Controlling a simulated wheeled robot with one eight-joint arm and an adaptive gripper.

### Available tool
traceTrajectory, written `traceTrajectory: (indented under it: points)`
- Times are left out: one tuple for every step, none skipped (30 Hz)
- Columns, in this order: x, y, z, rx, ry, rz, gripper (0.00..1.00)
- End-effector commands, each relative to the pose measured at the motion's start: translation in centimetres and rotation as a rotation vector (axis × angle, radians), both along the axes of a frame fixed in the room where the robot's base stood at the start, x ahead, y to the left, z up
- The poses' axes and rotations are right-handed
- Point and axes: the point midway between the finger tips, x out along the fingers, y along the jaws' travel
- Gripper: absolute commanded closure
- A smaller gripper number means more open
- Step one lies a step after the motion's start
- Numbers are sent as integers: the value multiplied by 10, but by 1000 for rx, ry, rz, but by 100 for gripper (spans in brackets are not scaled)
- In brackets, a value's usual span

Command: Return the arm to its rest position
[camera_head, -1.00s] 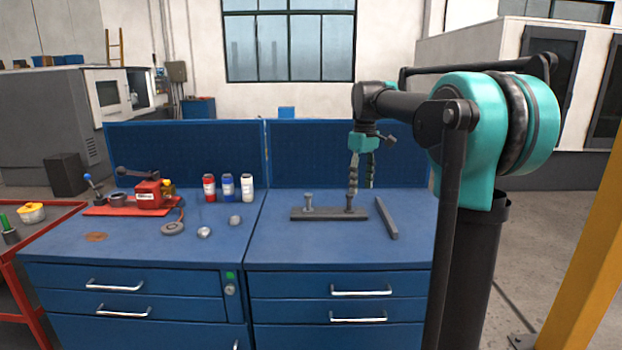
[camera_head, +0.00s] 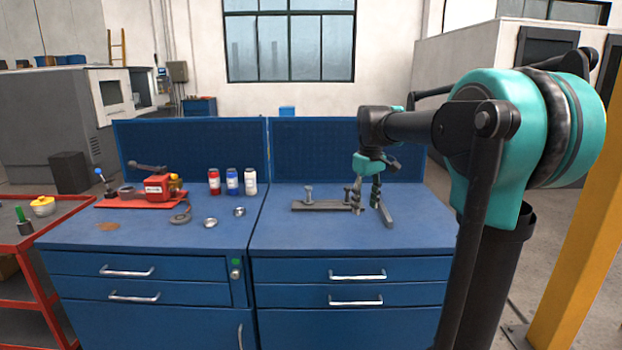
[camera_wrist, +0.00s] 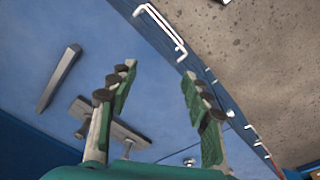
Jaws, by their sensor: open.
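My gripper (camera_head: 367,194) is open and empty above the right part of the blue workbench (camera_head: 300,232). In the wrist view its two fingers (camera_wrist: 158,110) are spread apart with nothing between them. A dark grey flat bar with upright pegs (camera_head: 325,205) lies on the bench beside and partly behind the fingers in the head view. A second loose grey bar (camera_head: 385,216) lies to its right. Both bars also show in the wrist view, the loose one (camera_wrist: 58,80) at left and the pegged one (camera_wrist: 110,125) partly hidden by a finger.
On the left bench part stand a red valve assembly (camera_head: 155,190) on a red plate, red, blue and white bottles (camera_head: 232,182), and small round metal parts (camera_head: 210,222). A blue back panel (camera_head: 340,150) rises behind. A yellow post (camera_head: 575,260) stands at right, a red cart (camera_head: 30,245) at left.

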Motion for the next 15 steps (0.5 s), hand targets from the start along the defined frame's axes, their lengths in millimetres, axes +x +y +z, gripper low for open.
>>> traceTrajectory:
  points:
    - [-8,-2,-11,2,-12,-21,51]
    - [-13,-3,-17,4,-18,-36,51]
    - [-19,-4,-25,6,-29,-56,51]
    - [-25,-6,-33,8,-39,-74,51]
    - [-31,-7,-40,11,-47,-91,51]
    - [-40,-8,-51,14,-60,-117,51]
    - [-47,-10,-60,17,-72,-136,51]
    - [-56,-11,-70,21,-82,-159,51]
    - [-68,-14,-85,27,-100,-194,51]
    - [-80,-15,-98,32,-114,-223,51]
    - [-93,-17,-111,37,-130,-254,51]
    - [-111,-20,-130,47,-152,-296,51]
    - [-125,-21,-144,54,-169,-329,51]
    - [-139,-23,-157,61,-184,-360,51]
    - [-156,-25,-173,71,-205,-398,51]
